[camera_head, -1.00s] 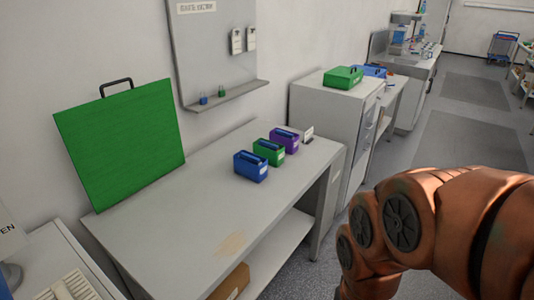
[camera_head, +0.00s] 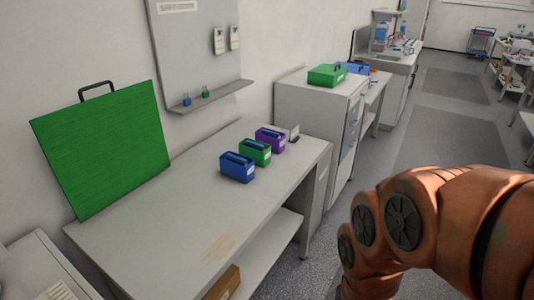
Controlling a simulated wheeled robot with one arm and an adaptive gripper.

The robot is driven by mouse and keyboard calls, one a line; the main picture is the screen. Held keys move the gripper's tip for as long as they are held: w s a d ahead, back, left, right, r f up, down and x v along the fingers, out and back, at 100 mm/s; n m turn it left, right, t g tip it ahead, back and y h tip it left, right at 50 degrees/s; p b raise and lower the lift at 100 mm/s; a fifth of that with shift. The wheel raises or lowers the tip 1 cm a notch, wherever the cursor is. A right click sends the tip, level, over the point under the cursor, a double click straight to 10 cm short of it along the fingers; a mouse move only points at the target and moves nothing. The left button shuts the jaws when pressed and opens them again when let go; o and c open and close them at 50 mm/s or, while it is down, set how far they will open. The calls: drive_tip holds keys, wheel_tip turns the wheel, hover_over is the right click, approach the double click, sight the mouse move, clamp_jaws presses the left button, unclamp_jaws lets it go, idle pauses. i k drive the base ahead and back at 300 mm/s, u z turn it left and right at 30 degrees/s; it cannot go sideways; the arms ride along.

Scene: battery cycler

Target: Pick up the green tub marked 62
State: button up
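A small green tub (camera_head: 255,152) stands upright on the grey bench (camera_head: 160,225), in a row between a blue tub (camera_head: 237,168) and a purple tub (camera_head: 270,140). It has a pale label on its side, but the number is too small to read. A larger green box with a handle (camera_head: 327,75) sits on the grey cabinet behind; no number shows on it. My orange arm fills the lower right of the head view, apart from the bench. My gripper is outside the view.
A large green board with a black handle (camera_head: 100,150) leans on the wall at the bench's left end. A wall shelf (camera_head: 210,97) holds two small items. A blue box (camera_head: 352,67) is beside the green box. The bench front is clear; open floor lies right.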

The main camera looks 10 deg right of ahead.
sight(261, 159)
drive_tip(key=z, duration=0.65)
drive_tip(key=i, duration=0.95)
drive_tip(key=u, duration=2.35)
